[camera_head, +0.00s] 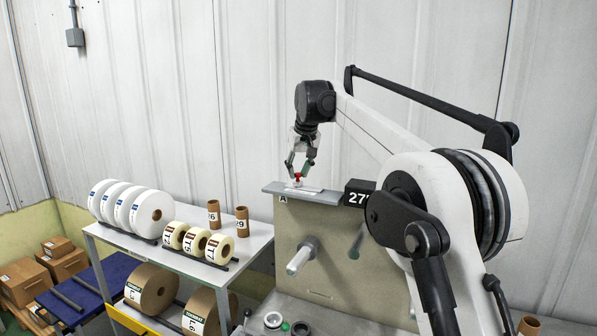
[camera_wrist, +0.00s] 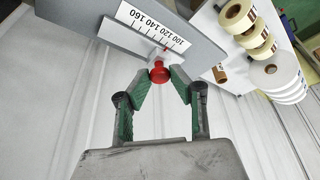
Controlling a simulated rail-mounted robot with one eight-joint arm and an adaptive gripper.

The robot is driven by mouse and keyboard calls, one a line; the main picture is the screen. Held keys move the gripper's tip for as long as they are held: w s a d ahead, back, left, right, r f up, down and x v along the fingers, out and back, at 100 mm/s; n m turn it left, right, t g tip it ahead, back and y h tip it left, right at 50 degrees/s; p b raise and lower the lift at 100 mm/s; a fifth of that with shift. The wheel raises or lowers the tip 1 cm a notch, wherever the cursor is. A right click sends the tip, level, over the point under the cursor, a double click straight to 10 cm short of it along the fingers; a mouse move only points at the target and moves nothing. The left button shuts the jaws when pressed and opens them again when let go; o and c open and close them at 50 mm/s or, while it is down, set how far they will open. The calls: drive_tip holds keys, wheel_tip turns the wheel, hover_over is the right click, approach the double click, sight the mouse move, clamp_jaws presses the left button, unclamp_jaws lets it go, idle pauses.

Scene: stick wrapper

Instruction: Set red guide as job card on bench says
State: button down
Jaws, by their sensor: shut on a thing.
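The red guide (camera_head: 297,178) sits on top of the wrapper's upright panel (camera_head: 318,240), at its upper edge. In the wrist view the round red knob of the guide (camera_wrist: 159,72) is between my two green-padded fingertips. My gripper (camera_wrist: 158,80) is shut on it; it also shows in the head view (camera_head: 299,170). Beside the knob is a white scale (camera_wrist: 152,28) with printed numbers from 100 to 160. The knob is nearest the 100 end; I cannot read its exact mark. I cannot make out a job card on the bench.
A black number box (camera_head: 357,194), partly hidden by my arm, stands right of the guide. A shelf (camera_head: 256,235) of white and tan rolls is at left. Small round parts (camera_head: 273,320) lie on the bench below.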

drive_tip(key=shift+d, duration=0.1)
drive_tip(key=shift+s+d, duration=0.35)
drive_tip(key=shift+d, duration=0.55)
drive_tip(key=c, duration=1.5)
unclamp_jaws()
drive_tip(key=shift+c, duration=0.2)
drive_tip(key=shift+r, duration=0.1)
drive_tip(key=v, duration=1.2)
drive_tip(key=shift+s, duration=0.1)
